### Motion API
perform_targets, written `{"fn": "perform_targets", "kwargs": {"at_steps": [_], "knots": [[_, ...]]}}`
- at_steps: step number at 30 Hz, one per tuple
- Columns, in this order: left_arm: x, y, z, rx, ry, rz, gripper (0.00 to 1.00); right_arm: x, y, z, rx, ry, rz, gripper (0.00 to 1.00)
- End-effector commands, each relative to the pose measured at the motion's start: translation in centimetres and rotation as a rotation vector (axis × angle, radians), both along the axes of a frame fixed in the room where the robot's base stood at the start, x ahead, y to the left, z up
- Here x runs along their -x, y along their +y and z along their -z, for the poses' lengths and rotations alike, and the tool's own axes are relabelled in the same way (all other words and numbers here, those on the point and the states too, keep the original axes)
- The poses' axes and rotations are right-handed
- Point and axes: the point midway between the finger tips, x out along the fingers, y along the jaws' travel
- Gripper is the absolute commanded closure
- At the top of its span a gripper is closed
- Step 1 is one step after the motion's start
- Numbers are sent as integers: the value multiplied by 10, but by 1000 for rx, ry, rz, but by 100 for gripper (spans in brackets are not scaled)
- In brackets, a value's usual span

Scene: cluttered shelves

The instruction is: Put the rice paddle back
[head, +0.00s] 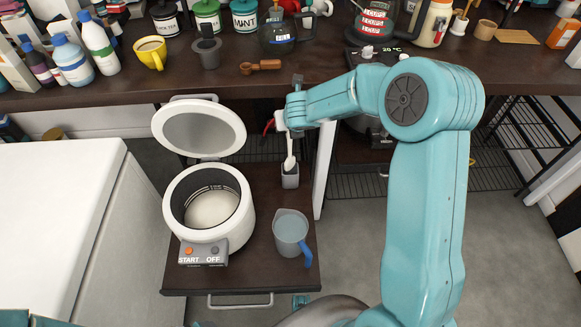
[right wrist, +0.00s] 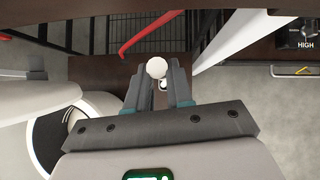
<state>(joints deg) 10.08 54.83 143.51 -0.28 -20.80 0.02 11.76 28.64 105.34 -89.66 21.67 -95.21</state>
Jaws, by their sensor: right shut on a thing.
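The white rice paddle (head: 289,160) hangs roughly upright with its lower end at the mouth of a small grey holder (head: 290,181). I cannot tell whether its tip is inside. My right gripper (head: 284,122) is shut on the upper part of the paddle. In the right wrist view, a round white end of the paddle (right wrist: 156,68) shows between the fingers of my right gripper (right wrist: 160,88). My left gripper is not in view. The white rice cooker (head: 240,230) stands left of the holder with its lid (head: 200,133) raised and pale contents inside.
A blue-grey jug (head: 291,234) stands in front of the holder on the dark pull-out shelf (head: 240,282). The counter (head: 230,75) above holds jars, bottles, a yellow mug (head: 151,53) and a coffee machine. A white upright panel (head: 324,168) stands close right of the holder.

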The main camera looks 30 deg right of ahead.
Motion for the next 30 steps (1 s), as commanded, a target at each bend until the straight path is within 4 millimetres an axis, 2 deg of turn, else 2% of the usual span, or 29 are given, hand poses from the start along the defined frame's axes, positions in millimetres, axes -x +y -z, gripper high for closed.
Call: {"fn": "perform_targets", "kwargs": {"at_steps": [1,3,8,15,26,27,29,30], "knots": [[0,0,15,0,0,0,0,1,0,20,0,3,1,100],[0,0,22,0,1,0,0,0,-1,31,-1,2,3,100],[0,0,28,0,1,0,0,0,-1,43,-1,1,5,100],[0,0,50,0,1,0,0,0,-1,77,-1,1,6,100],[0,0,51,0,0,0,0,0,-1,79,-1,-1,7,100],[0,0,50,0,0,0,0,0,-1,78,-1,0,7,70],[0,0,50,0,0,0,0,0,-1,77,-1,0,7,54],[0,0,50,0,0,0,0,0,-1,77,-1,0,7,54]]}}
